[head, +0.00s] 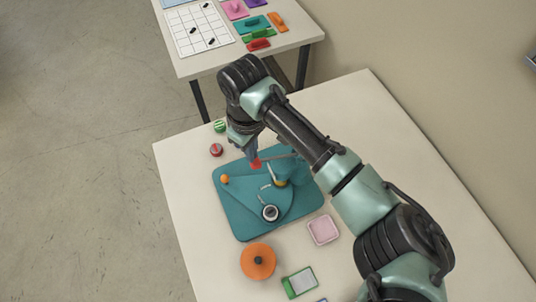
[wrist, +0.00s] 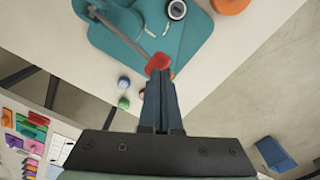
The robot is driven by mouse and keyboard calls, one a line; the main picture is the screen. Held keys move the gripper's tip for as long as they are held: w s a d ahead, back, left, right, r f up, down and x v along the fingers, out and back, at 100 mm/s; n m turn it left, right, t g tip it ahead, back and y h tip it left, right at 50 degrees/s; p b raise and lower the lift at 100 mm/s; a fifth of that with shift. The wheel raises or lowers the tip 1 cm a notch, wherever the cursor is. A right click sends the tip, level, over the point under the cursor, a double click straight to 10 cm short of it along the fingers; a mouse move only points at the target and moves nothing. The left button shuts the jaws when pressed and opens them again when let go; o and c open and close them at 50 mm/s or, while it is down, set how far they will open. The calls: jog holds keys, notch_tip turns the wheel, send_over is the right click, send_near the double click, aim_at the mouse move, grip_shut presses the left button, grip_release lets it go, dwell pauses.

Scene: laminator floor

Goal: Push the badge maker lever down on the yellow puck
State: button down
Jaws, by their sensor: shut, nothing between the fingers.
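The badge maker (head: 232,205) is a teal plate on the table. Its grey lever (head: 279,157) ends in a red knob (head: 256,163). The lever and red knob also show in the wrist view (wrist: 158,64). My gripper (head: 251,154) is shut and empty, its fingertips right at the red knob; whether they touch it I cannot tell. A small yellow piece (head: 281,183), perhaps the yellow puck, shows partly beside the lever's base. A round silver-and-black die (head: 270,213) sits at the plate's front, and an orange ball-like knob (head: 225,179) at its left.
Green (head: 219,126) and red (head: 216,150) small round pieces lie left of the plate. An orange round lid (head: 258,261), a pink tray (head: 323,230) and a green-edged card (head: 299,282) lie in front. A second table (head: 207,62) stands behind.

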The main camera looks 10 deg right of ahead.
notch_tip(320, 180, down, 9)
jog(key=b, duration=0.5)
dwell(0.9)
jog(key=shift+r, duration=0.15)
notch_tip(320, 180, up, 11)
jog(key=p, duration=1)
dwell(0.8)
